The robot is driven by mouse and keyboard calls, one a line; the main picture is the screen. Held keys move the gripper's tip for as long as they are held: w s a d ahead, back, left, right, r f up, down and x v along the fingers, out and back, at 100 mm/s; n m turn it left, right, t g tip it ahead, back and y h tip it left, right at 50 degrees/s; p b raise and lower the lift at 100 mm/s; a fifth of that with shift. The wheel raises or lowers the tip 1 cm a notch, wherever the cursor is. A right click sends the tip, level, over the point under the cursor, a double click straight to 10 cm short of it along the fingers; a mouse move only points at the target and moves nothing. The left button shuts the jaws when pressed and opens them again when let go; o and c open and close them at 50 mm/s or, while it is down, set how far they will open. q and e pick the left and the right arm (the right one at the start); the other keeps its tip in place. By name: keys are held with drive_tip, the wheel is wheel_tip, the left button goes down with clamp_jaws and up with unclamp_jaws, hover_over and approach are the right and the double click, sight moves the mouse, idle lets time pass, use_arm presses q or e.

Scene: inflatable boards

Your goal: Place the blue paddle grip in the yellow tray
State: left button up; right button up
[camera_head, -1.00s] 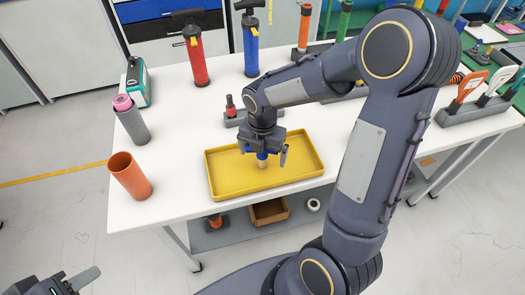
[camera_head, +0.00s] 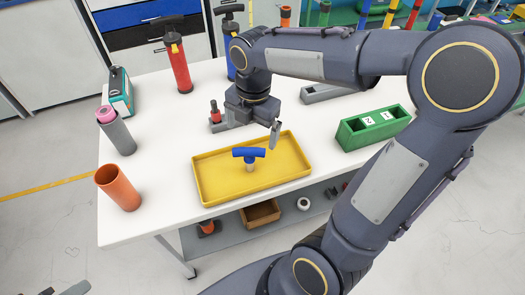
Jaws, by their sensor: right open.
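The blue paddle grip (camera_head: 248,153) is T-shaped, with a blue crossbar on a short tan stem. It stands upright inside the yellow tray (camera_head: 215,188), near the middle. My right gripper (camera_head: 254,127) is open and empty above the tray's back edge, behind the grip and apart from it. One of its fingers shows clearly; the other is hard to make out. Only a small part of my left gripper (camera_head: 76,289) shows at the bottom left corner, cut off by the frame edge.
A grey stand with a red-and-black piece (camera_head: 215,113) is behind the tray. A green box with slots (camera_head: 375,128) is to its right. An orange cup (camera_head: 118,187), a grey tube (camera_head: 117,134) and red (camera_head: 178,65) and blue pumps are on the white table (camera_head: 160,160).

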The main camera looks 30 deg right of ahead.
drive_tip(key=s+a+m+t+y, duration=0.1)
drive_tip(key=s+a+m+t, duration=0.1)
drive_tip(key=s+m, duration=0.5)
drive_tip(key=s+a+m+t+y, duration=0.1)
drive_tip(key=s+m, duration=0.7)
drive_tip(key=m, duration=0.9)
drive_tip(key=shift+a+m+t+y, duration=0.4)
drive_tip(key=shift+t+y, duration=0.3)
drive_tip(key=shift+t, duration=0.4)
